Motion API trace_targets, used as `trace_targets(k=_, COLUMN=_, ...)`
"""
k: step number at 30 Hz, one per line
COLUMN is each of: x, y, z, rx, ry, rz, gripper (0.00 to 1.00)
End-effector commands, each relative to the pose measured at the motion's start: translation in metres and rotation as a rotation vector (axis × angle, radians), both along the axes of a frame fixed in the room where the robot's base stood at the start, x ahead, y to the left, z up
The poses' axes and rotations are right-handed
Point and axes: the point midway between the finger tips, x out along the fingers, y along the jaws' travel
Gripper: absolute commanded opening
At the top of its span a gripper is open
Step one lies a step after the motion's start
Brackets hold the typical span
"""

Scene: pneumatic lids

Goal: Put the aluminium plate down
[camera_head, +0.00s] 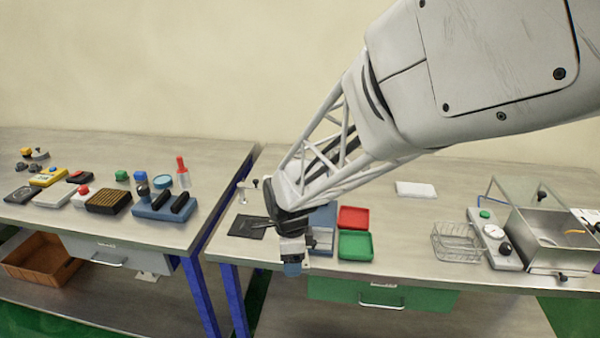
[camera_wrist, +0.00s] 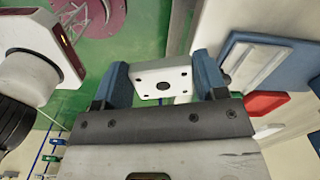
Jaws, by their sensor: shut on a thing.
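In the wrist view the aluminium plate (camera_wrist: 162,82) is a small pale grey block with a dark centre hole and small corner holes. It sits between the two blue fingers of my gripper (camera_wrist: 161,80), which are shut on it. In the head view my gripper (camera_head: 292,266) points down by the front edge of the right bench, left of the small trays. The plate cannot be made out there.
A blue tray (camera_head: 323,214), a red tray (camera_head: 354,218) and a green tray (camera_head: 356,246) lie right of my gripper. A black mat (camera_head: 247,227) lies to its left. A wire basket (camera_head: 457,241) and a metal tank (camera_head: 548,240) stand farther right.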

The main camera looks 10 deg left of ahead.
Motion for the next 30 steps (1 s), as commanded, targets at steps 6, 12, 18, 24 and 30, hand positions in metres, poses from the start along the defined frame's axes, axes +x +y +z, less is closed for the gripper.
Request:
trace_targets(k=6, x=0.013, y=0.008, z=0.005, rx=0.0, ry=-0.003, rz=0.224, gripper=0.39)
trace_targets(k=12, x=0.025, y=0.015, z=0.01, rx=0.0, ry=-0.005, rz=0.441, gripper=0.39)
trace_targets(k=18, x=0.037, y=0.022, z=0.014, rx=0.0, ry=-0.009, rz=0.659, gripper=0.39)
trace_targets(k=24, x=0.049, y=0.03, z=0.018, rx=-0.001, ry=-0.011, rz=0.878, gripper=0.39)
trace_targets(k=30, x=0.059, y=0.037, z=0.022, rx=-0.004, ry=-0.012, rz=1.097, gripper=0.39)
